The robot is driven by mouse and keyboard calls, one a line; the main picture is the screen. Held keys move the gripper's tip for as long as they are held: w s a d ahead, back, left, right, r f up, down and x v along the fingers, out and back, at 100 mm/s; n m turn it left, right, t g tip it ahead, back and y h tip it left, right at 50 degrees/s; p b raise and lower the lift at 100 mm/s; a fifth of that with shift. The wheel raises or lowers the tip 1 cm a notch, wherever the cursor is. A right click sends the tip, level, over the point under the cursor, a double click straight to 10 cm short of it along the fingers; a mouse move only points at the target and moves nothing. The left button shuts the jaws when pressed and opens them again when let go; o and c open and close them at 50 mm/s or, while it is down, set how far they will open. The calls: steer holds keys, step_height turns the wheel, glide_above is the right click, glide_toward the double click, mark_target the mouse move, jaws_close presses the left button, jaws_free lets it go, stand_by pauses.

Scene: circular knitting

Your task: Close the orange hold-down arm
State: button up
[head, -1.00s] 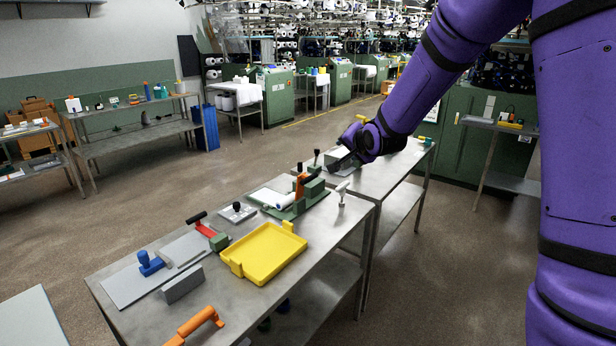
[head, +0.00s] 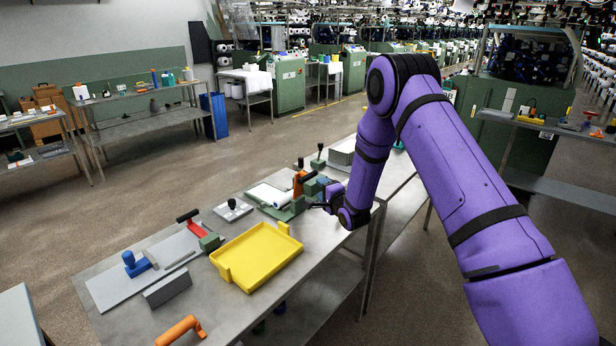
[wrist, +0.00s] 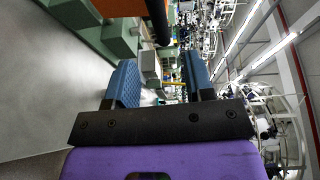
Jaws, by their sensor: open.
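The orange hold-down arm (head: 298,184) stands raised on its green fixture (head: 285,212) near the far end of the front table. In the wrist view my gripper (wrist: 162,80) shows two blue fingers spread apart with nothing held. The orange arm (wrist: 112,8) is at the top left there, and its black handle (wrist: 158,20) lies beyond the gap, apart from the fingers.
A yellow tray (head: 258,257), a red-armed clamp (head: 196,229), a blue-handled tool (head: 136,265) and a grey block (head: 167,288) stand nearer on the table. An orange handle (head: 181,331) is at the front edge. A grey block (head: 342,152) sits on the table behind.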

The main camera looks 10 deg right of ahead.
mark_target(308, 177)
steer(key=x, duration=1)
steer(key=shift+w, duration=0.35)
jaws_close()
